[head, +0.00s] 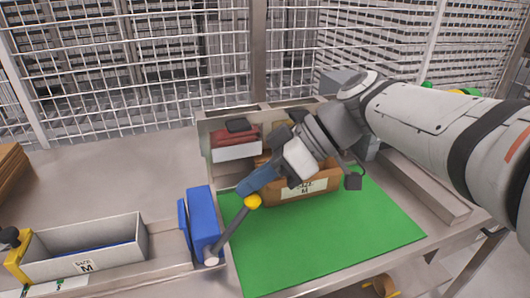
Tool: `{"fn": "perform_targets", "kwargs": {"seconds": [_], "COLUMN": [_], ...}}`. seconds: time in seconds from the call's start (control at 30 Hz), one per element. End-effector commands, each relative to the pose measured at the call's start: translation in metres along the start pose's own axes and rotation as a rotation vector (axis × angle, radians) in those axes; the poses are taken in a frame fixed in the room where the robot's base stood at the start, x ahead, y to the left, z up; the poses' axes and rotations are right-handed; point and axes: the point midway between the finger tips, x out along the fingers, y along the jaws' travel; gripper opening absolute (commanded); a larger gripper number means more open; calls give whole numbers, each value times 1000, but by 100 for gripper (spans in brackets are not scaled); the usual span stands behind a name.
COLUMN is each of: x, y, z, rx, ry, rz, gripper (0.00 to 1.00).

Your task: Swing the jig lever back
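The jig lever (232,227) is a grey rod with a yellow ball knob (252,201) on its upper end. It leans up and to the right from a pivot at the foot of a blue block (203,220), over the left part of the green mat (330,243). My gripper (250,190) comes down from the upper right, and its blue fingers end right at the knob. Whether they touch the knob, and how far apart they are, I cannot tell. The arm hides part of what lies behind it.
A cardboard box labelled SIZE M (322,186) stands on the mat's back part, under my gripper. A grey bin labelled SIZE M (130,240) and a yellow bracket with a black knob (16,258) are at left. Red and white items (236,146) stand behind. The mat's front is clear.

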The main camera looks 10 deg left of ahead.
Motion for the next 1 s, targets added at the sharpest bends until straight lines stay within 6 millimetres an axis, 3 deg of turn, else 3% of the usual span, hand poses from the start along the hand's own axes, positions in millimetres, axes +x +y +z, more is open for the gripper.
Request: {"fn": "perform_targets", "kwargs": {"seconds": [0.53,0.83,1.0], "x": [10,17,-14], "y": [-3,-7,-3], "z": [1,-43,-38], "rx": [-4,-9,-4], "ry": [-20,-7,-4], "rz": [-20,-9,-1], "gripper": [0,0,0]}}
